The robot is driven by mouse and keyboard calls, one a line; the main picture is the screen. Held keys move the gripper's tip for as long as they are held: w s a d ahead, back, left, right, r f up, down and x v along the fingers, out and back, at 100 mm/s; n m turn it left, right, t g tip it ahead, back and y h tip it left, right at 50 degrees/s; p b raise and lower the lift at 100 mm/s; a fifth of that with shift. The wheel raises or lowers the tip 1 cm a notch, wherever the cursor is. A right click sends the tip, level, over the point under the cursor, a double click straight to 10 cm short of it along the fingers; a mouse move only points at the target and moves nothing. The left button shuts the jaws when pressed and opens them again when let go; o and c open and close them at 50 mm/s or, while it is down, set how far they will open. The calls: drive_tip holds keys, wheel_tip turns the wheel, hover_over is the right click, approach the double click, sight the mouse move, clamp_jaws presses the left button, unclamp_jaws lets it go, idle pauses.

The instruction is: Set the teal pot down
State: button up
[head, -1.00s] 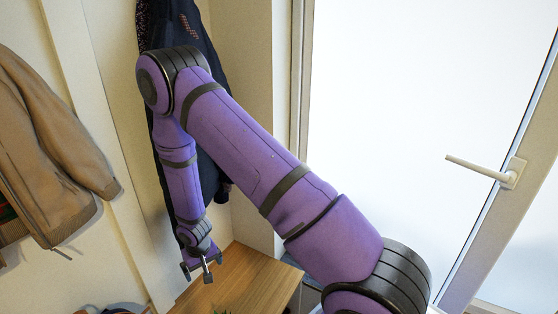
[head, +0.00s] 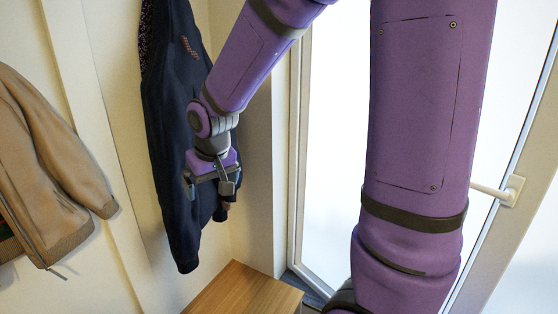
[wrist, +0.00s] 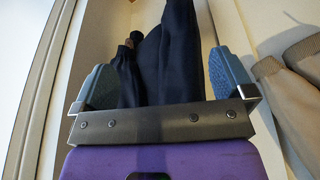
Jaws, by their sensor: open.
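No teal pot shows in the head view or the wrist view now. My gripper (head: 207,186) is open, raised in front of the dark navy jacket on the wall, well above the wooden cabinet top (head: 245,289). In the wrist view my gripper (wrist: 166,78) has its two blue-grey fingers spread wide, with nothing held between them. The navy jacket (wrist: 178,55) shows beyond and between the fingers; I cannot tell whether they touch it.
The navy jacket (head: 172,130) hangs left of centre. A tan jacket (head: 50,150) hangs at the far left. A bright glazed door with a handle (head: 512,190) is at the right. The visible part of the cabinet top is bare.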

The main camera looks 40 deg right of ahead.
drive_tip(key=s+r, duration=0.6)
drive_tip(key=s, duration=0.4)
drive_tip(key=s+d+r+t, duration=0.1)
drive_tip(key=s+r, duration=0.5)
drive_tip(key=s, duration=0.5)
drive_tip(key=shift+s+d+r+n+t, duration=0.15)
drive_tip(key=shift+d+n+t, duration=0.15)
drive_tip(key=shift+n, duration=0.1)
drive_tip(key=shift+c, duration=0.5)
